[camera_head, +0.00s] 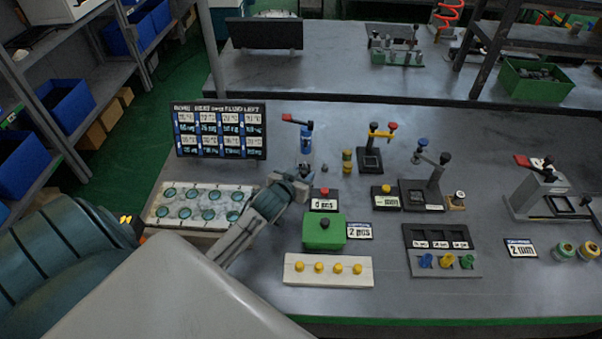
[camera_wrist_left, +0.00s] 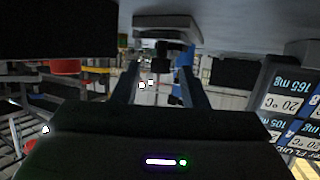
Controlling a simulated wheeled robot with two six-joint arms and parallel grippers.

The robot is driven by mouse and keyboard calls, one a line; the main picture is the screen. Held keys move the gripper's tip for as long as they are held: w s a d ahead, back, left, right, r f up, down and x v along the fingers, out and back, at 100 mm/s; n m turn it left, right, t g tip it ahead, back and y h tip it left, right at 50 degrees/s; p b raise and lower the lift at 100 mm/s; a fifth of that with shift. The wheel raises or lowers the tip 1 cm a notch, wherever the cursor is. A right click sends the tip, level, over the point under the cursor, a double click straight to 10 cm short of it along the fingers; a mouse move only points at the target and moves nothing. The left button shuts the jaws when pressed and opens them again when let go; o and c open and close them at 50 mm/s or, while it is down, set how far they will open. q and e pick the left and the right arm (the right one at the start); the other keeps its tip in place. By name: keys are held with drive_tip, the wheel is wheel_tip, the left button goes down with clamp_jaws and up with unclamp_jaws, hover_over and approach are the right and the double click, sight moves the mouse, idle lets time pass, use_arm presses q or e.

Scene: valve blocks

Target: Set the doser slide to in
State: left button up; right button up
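No part is plainly marked as the doser slide, so I cannot tell which it is or how it is set. My left gripper (camera_head: 304,170) reaches over the bench, just in front of a blue upright block (camera_head: 306,138) with a red lever on top. In the left wrist view its two fingers (camera_wrist_left: 160,88) stand apart, with a blue part (camera_wrist_left: 184,82) beside or behind the right finger. Touch cannot be told. Nothing is clearly held. A red-button box (camera_head: 324,194) and a green block with a black knob (camera_head: 324,231) stand near. My right gripper is out of view.
A dark label board (camera_head: 219,131) and a pale tray with round green wells (camera_head: 190,222) are left of the gripper. A yellow-handled valve (camera_head: 372,150) and a grey lever stand (camera_head: 432,180) are to the right. A white strip with yellow knobs (camera_head: 328,283) lies in front.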

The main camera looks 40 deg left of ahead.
sight(302, 166)
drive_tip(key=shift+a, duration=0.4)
use_arm(q)
clamp_jaws()
drive_tip(key=shift+w, duration=0.1)
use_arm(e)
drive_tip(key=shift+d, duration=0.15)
